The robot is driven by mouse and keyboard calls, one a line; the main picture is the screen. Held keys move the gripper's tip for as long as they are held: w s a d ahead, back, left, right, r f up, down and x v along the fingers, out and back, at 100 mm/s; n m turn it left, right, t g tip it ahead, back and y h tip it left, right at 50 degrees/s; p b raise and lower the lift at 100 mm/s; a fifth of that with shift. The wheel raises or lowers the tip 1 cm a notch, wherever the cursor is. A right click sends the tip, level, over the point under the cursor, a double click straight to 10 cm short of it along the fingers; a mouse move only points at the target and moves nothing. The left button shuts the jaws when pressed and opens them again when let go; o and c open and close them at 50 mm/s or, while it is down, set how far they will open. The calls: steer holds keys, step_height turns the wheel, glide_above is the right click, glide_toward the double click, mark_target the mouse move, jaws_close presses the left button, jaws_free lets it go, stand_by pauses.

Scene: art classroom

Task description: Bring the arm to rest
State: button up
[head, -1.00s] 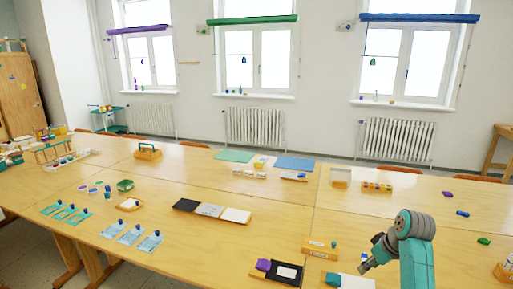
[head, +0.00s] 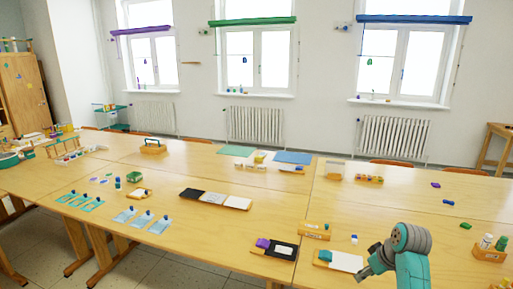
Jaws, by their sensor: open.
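My arm shows at the lower right of the head view, a teal link with a grey joint. My gripper (head: 366,275) hangs at its left end, small and dark, and points down and left. It is open, and I see nothing between its fingers. It is beside the white board with a teal block (head: 345,261), near the front edge of the table (head: 340,228). I cannot tell its exact height above the table.
A dark tray with a purple block (head: 275,247) and a wooden box (head: 315,231) lie left of my gripper. A wooden holder with bottles (head: 489,249) stands to the right.

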steer(key=s+a+f+m+t, duration=0.1)
steer(key=s+a+f, duration=0.2)
steer(key=s+f, duration=0.35)
steer(key=s+a+f+m+t+h, duration=0.1)
steer(key=s+a+f, duration=0.2)
steer(key=s+f, duration=0.3)
steer(key=s+a+f+m+t, duration=0.1)
steer(key=s+a+f+t, duration=0.15)
steer(key=s+f, duration=0.4)
steer(key=s+a+f+t+h, duration=0.1)
steer(key=s+a, duration=0.1)
steer(key=s, duration=0.5)
steer(key=s+a+f, duration=0.2)
steer(key=s, duration=0.5)
steer(key=s+a+r+m+t, duration=0.1)
steer(key=s+r+t, duration=0.4)
steer(key=s+r, duration=1.5)
steer(key=s+a, duration=0.1)
steer(key=s, duration=0.2)
steer(key=shift+a+r+m, duration=0.2)
steer(key=shift+a+m, duration=0.1)
steer(key=shift+a, duration=0.05)
